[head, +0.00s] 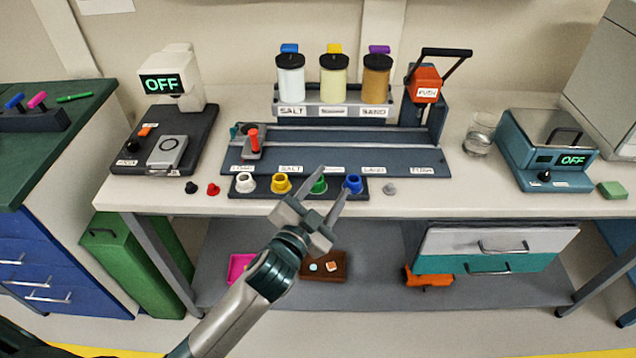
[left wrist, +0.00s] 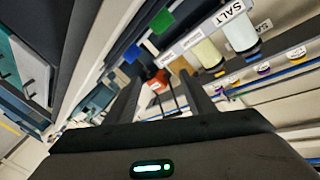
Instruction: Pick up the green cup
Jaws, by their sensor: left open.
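The green cup (head: 318,185) stands in a dark rack (head: 300,191) near the bench's front edge, between the yellow cup (head: 281,183) and the blue cup (head: 353,184). A white cup (head: 244,182) is at the rack's left end. My left gripper (head: 334,181) is open, with its fingers pointing toward the rack and overlapping the picture near the green and blue cups. My right gripper is not in view.
Behind the rack are a rail track (head: 390,160) and jars of salt and sand (head: 334,82).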

